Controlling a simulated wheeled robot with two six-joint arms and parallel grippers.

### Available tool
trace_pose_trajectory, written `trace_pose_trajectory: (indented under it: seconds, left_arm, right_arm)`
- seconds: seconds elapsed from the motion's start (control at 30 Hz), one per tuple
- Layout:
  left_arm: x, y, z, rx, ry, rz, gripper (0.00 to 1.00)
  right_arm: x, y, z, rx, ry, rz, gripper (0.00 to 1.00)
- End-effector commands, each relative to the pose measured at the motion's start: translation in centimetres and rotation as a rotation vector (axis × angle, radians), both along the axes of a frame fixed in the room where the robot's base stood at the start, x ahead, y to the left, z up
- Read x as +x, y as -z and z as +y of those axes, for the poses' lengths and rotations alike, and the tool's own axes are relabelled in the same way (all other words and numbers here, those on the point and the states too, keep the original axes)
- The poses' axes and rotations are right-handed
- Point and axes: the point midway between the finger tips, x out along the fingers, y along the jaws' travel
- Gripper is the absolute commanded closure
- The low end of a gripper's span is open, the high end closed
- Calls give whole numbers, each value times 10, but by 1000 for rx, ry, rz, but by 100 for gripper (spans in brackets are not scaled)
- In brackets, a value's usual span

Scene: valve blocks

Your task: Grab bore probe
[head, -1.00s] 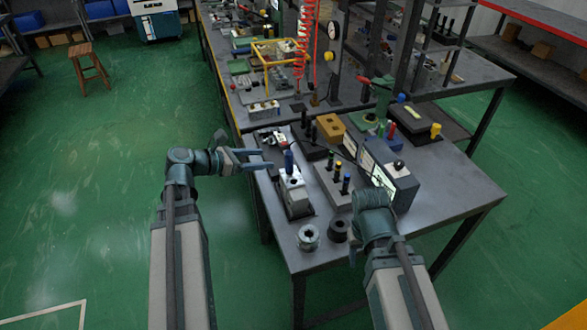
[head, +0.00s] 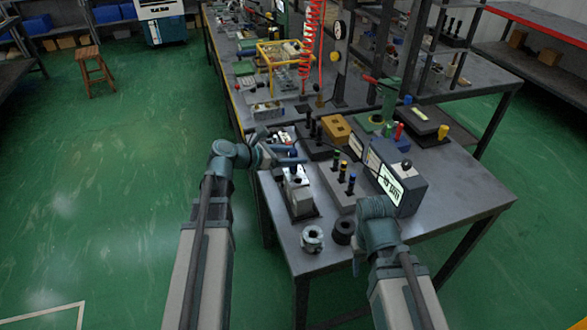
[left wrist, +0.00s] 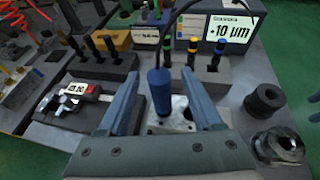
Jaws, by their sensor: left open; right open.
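The bore probe (left wrist: 159,92) has a blue handle with a dark cable leading from its top. It stands upright at the pale metal valve block (left wrist: 180,115); its lower end is hidden. In the head view the probe (head: 292,160) is partly covered by my left gripper (head: 299,156). My left gripper is open, and in the left wrist view its two fingers stand on either side of the handle, with gaps visible.
A gauge display (head: 397,186) reading +10 µm stands right of a grey block with several colour-topped pins (head: 341,188). A metal ring (head: 312,239) and a black ring (head: 343,231) lie at the front edge. A caliper (left wrist: 78,92) lies left of the probe. The bench's right front is clear.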

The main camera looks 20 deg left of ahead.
Motion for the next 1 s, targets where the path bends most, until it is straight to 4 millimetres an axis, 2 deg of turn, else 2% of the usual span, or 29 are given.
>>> trace_pose_trajectory:
  seconds: [0.2, 0.43, 0.47, 0.8, 1.0]
  left_arm:
    - [22, 13, -20, 0, 3, 0, 33]
    - [23, 12, -21, 0, 0, 0, 33]
    - [23, 12, -21, 0, 0, 0, 37]
    - [23, 12, -21, 0, 0, 0, 98]
    - [23, 12, -21, 0, 0, 0, 100]
  right_arm:
    - [0, 13, 0, 0, 0, 0, 50]
    - [0, 12, 0, 0, 0, 0, 50]
    - [0, 12, 0, 0, 0, 0, 50]
    - [0, 12, 0, 0, 0, 0, 50]
    - [0, 12, 0, 0, 0, 0, 50]
